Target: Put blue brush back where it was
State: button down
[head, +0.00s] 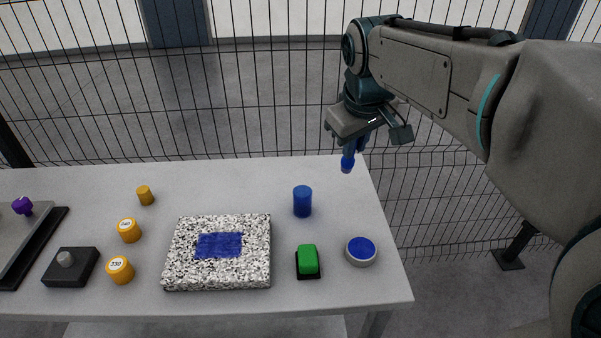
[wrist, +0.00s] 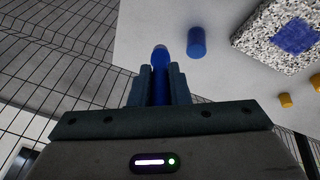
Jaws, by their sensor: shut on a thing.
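My gripper (head: 355,148) is shut on the blue brush (head: 347,163) and holds it over the table's far right corner. The brush's rounded blue end points down, and the fingers hide part of it. In the wrist view the brush (wrist: 160,56) sticks out between the two fingers (wrist: 159,88). A blue cylinder (head: 302,202) stands upright on the table, apart from the brush, to its left and nearer the front. It also shows in the wrist view (wrist: 197,43). I cannot tell whether the cylinder is hollow.
On the grey table (head: 250,180) are a speckled block with a blue patch (head: 183,260), a green block on a black base (head: 308,260) and a round blue-topped tin (head: 361,252). Orange weights (head: 129,231), a black block (head: 70,267) and a tray (head: 42,240) lie left. A mesh fence (head: 250,100) stands behind.

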jog(key=w+a+f+p, duration=0.1)
jog(key=w+a+f, duration=0.3)
jog(key=a+f, duration=0.5)
jog(key=shift+w+f, duration=0.35)
jog(key=shift+f, duration=0.2)
jog(key=shift+f+b, duration=0.45)
jog(key=shift+f, duration=0.2)
jog(key=c, duration=1.4)
grip_release()
jog(key=shift+o, duration=0.2)
jog(key=shift+r, duration=0.15)
